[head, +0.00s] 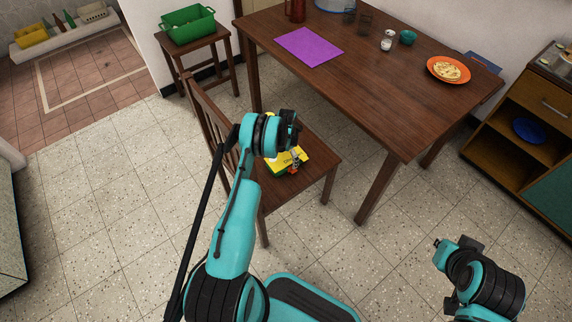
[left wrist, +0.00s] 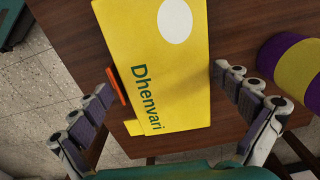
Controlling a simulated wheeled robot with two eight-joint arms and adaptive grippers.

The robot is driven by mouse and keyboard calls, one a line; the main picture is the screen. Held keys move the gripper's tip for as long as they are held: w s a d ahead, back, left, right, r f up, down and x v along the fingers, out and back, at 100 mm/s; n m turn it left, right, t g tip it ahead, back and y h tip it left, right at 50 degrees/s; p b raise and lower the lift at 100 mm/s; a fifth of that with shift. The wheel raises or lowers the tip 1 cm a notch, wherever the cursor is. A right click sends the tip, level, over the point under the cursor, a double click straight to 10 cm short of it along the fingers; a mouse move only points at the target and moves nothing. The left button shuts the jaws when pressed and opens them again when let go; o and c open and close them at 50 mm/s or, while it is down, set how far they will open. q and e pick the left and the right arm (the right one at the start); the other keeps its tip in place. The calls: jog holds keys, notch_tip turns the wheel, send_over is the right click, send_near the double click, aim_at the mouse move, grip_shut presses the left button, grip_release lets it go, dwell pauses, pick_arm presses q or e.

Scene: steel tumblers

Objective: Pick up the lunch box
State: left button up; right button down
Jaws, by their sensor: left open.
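A yellow box lettered "Dhenvari" (left wrist: 165,75), with a white oval on it, is the likely lunch box; I cannot confirm that it is one. It is on the wooden chair seat (head: 312,180), and it also shows in the head view (head: 292,159), partly hidden by my left gripper. My left gripper (head: 290,143) is open above the seat. In the left wrist view its fingers (left wrist: 162,85) stand on both sides of the box, with no clear grip on it. An orange piece (left wrist: 117,86) lies beside the box near the left finger. My right gripper (head: 442,244) is at the lower right, its jaws unclear.
A purple and yellow cylinder (left wrist: 292,68) is right of the box. The chair back (head: 208,120) rises left of my gripper. The wooden table (head: 375,105) behind holds a purple mat (head: 309,46) and an orange plate (head: 434,73). A stool with a green crate (head: 188,27) is farther back.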

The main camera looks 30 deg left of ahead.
pick_arm(q)
jog(key=shift+f, duration=0.5)
jog(key=shift+r, duration=0.1)
jog(key=c, duration=1.1)
jog(key=shift+o, duration=0.2)
jog(key=shift+r, duration=0.1)
